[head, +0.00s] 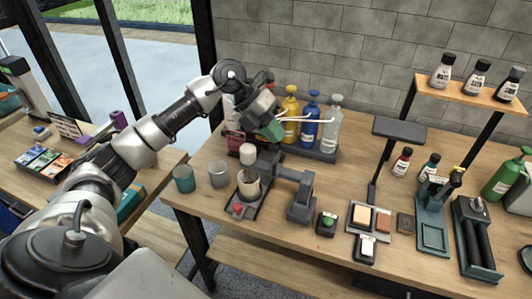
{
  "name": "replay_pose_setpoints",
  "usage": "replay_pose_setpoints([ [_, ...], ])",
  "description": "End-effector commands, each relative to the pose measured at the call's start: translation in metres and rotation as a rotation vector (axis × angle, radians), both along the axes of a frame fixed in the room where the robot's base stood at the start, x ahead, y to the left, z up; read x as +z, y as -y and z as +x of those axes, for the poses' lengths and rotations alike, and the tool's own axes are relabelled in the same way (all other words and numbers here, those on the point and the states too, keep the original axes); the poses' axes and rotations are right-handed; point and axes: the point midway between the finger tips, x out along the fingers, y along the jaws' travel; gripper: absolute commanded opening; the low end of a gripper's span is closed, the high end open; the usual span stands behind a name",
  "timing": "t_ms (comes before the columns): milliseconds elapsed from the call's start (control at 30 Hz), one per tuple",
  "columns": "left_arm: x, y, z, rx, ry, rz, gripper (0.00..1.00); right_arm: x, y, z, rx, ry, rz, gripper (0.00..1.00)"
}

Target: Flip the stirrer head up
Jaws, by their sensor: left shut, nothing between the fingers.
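The stirrer is a dark grey machine with a flat base (240,211). A cream cup (249,184) stands on the base, and a red knob shows at the base's front. My left gripper (274,130) is above and behind the stirrer, in front of the bottles. It is shut and empty, and apart from the stirrer. My right gripper is out of view.
Yellow, blue and clear bottles (311,117) stand in a tray behind the gripper. A green cup (184,179) and a grey cup (218,174) stand left of the stirrer.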

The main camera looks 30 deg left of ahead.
Motion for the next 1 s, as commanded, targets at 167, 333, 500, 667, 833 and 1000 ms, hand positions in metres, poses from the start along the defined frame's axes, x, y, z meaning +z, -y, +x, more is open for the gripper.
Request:
replay_pose_setpoints([
  [167,0.009,-0.049,-0.006,0.046,-0.091,0.182,0.00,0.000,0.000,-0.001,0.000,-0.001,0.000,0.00],
  [333,0.013,-0.065,-0.011,0.064,-0.129,0.242,0.00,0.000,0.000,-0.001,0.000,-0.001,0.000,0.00],
  [500,0.013,-0.066,-0.011,0.065,-0.131,0.246,0.00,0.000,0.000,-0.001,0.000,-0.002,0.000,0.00],
  [667,0.012,-0.065,-0.011,0.064,-0.132,0.245,0.00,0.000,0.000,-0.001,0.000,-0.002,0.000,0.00],
  [833,0.001,-0.059,-0.010,0.062,-0.134,0.242,0.00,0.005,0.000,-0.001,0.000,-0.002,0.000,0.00],
  [1000,-0.026,-0.045,-0.007,0.061,-0.136,0.242,0.00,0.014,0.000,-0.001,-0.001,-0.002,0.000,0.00],
])
